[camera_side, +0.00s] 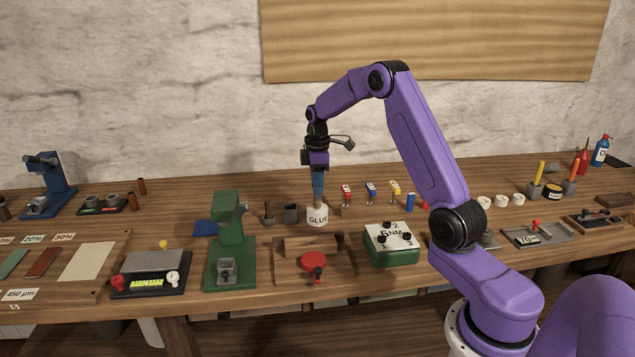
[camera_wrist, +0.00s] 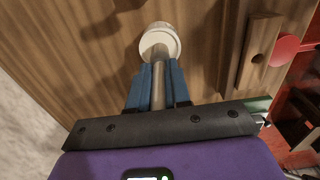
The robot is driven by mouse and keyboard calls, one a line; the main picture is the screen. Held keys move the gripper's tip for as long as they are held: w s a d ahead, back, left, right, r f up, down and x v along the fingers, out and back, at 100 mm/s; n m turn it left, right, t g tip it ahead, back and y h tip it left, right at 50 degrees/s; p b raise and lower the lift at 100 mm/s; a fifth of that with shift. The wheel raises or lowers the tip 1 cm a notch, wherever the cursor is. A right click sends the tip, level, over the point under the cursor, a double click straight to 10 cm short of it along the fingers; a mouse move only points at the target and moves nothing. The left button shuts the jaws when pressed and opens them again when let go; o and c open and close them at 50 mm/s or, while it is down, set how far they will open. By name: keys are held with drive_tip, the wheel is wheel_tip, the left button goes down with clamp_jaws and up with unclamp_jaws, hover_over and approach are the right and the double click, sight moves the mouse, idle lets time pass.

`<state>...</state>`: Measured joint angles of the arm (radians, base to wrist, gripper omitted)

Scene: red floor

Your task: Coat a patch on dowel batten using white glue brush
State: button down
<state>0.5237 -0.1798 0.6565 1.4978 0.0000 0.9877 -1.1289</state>
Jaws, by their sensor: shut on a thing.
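My gripper (camera_side: 318,187) points straight down over the white pot labelled GLUE (camera_side: 317,216). In the wrist view its blue fingers (camera_wrist: 158,85) are shut on the grey handle of the brush (camera_wrist: 158,97). The handle runs down to the white pot (camera_wrist: 160,42), and its lower end seems to be in the pot; the bristles are hidden. A wooden batten (camera_side: 309,245), apparently the dowel batten, lies in a wooden fixture with a red round knob (camera_side: 313,262), in front of the pot. The batten (camera_wrist: 260,50) shows a dark hole in the wrist view.
A green press (camera_side: 230,245) stands left of the fixture, and a green-and-white box with black knobs (camera_side: 391,243) stands right.

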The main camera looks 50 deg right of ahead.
drive_tip(key=shift+f, duration=0.4)
idle(1.1)
drive_tip(key=shift+r, duration=0.15)
drive_tip(key=shift+r, duration=3.45)
